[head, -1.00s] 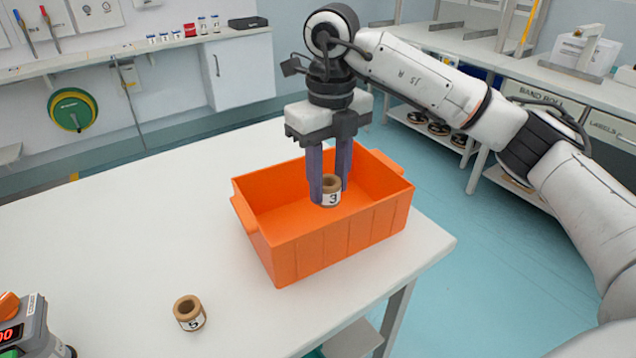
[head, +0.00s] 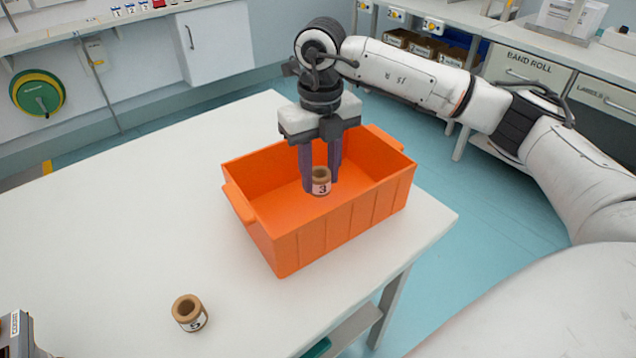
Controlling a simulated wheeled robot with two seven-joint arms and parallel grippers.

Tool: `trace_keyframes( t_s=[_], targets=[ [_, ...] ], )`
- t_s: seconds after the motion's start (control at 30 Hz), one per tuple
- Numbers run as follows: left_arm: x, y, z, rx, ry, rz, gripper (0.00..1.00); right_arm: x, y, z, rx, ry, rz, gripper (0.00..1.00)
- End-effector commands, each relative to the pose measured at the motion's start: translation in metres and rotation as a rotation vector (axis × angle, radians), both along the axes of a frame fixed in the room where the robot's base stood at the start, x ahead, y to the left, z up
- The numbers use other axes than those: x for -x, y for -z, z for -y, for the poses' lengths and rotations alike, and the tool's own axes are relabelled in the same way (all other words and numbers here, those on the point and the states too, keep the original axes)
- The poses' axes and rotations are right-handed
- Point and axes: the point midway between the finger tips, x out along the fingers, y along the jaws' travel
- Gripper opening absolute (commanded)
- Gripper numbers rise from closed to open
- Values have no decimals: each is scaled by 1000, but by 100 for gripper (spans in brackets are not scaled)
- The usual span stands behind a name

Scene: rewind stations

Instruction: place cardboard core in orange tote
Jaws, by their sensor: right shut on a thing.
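The orange tote (head: 345,226) stands open on the white table near its right edge. My right gripper (head: 320,183) reaches down into the tote from above and is shut on a brown cardboard core (head: 321,181) with a white label marked 3. The core is upright between the fingers, inside the tote's walls; whether it touches the floor I cannot tell. Another cardboard core (head: 189,312), labelled 5, stands on the table at the front left. My left gripper is not in view.
A grey device (head: 18,338) is cut off at the lower left corner. The white table (head: 110,220) is clear to the left of the tote. A wall shelf and cabinet (head: 213,42) stand behind, and a drawer bench (head: 530,65) at the back right.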

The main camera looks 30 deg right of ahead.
Motion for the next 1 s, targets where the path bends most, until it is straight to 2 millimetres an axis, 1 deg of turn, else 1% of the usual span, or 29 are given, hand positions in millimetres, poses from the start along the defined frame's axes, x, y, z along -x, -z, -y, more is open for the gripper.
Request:
trace_keyframes(
  t_s=[0.03,0.17,0.4,0.67,0.77,0.8,0.9,1.0],
  targets=[
    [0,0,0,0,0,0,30,0,6,0,1,0,-2,8],
    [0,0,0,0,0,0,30,0,14,0,0,0,-1,8],
    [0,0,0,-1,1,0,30,0,45,0,0,1,-2,8],
    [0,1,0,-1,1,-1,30,0,47,0,0,0,0,8],
    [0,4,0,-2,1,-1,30,0,50,0,0,0,0,8],
    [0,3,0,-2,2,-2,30,0,50,0,0,0,0,36],
    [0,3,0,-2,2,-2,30,0,49,0,0,0,0,51],
    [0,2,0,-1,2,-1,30,0,49,0,0,0,0,51]
  ],
)
